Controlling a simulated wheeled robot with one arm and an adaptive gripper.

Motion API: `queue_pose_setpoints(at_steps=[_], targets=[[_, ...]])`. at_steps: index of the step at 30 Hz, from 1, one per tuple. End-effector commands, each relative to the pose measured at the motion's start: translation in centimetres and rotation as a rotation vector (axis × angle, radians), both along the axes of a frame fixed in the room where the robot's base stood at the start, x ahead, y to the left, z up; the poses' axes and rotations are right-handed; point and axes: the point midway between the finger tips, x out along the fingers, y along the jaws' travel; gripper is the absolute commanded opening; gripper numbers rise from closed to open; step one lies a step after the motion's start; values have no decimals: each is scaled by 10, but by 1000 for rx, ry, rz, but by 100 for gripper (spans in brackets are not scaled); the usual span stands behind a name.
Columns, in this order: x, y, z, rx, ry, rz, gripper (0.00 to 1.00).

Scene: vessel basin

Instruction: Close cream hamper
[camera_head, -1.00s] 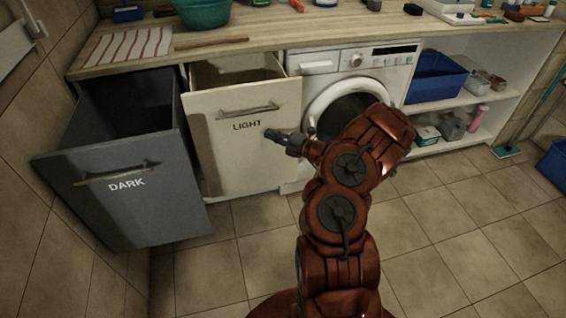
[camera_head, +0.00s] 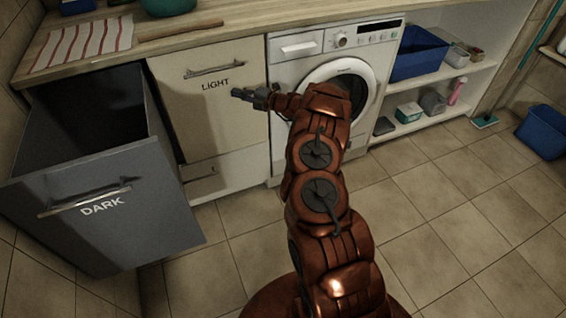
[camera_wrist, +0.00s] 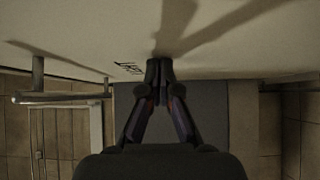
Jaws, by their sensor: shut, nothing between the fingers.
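The cream hamper (camera_head: 205,115), marked LIGHT, has its front panel close under the worktop, with no open top showing in the head view. Its bar handle (camera_head: 213,71) is near the panel's top edge. My gripper (camera_head: 236,93) is shut and empty, with its tips at the right part of the cream panel, below and right of the handle. In the wrist view the shut fingertips (camera_wrist: 159,66) are at the cream panel (camera_wrist: 230,45), beside the lettering; I cannot tell whether they touch. The handle also shows at the left there (camera_wrist: 60,97).
The grey DARK hamper (camera_head: 105,215) stands pulled out and open at the left. A washing machine (camera_head: 300,60) with a round door is right of the cream hamper. Shelves with a blue bin (camera_head: 420,55) stand further right.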

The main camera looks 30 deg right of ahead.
Motion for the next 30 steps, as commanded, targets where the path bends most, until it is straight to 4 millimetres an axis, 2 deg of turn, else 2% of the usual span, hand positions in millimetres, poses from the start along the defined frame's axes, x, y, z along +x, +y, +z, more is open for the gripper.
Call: queue_pose_setpoints(at_steps=[20,25,30], targets=[[4,-7,3,-5,-3,-13,0],[-6,-7,4,-2,-2,-13,0],[-25,-2,4,-1,-1,-6,0]])
